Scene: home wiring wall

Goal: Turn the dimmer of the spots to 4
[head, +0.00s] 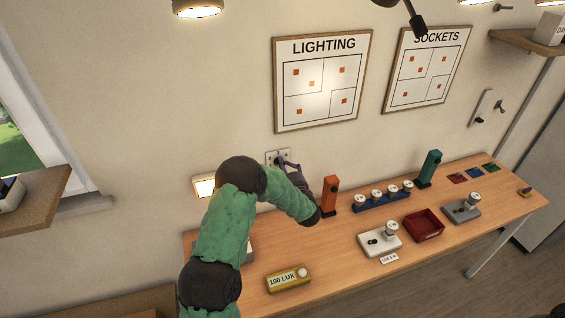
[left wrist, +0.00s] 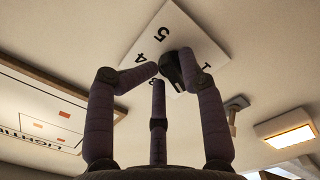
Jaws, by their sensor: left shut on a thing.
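The dimmer is a pale square plate on the wall, in the head view (head: 271,155) below the LIGHTING board. Which number the knob points at I cannot tell. My right gripper is not in view.
The LIGHTING board (head: 322,80) and SOCKETS board (head: 428,67) hang above. A lit wall lamp (head: 203,186) is left of the dimmer. The workbench (head: 335,268) below holds an orange block (head: 330,196), a 100 LUX meter (head: 288,279) and a red tray (head: 424,225).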

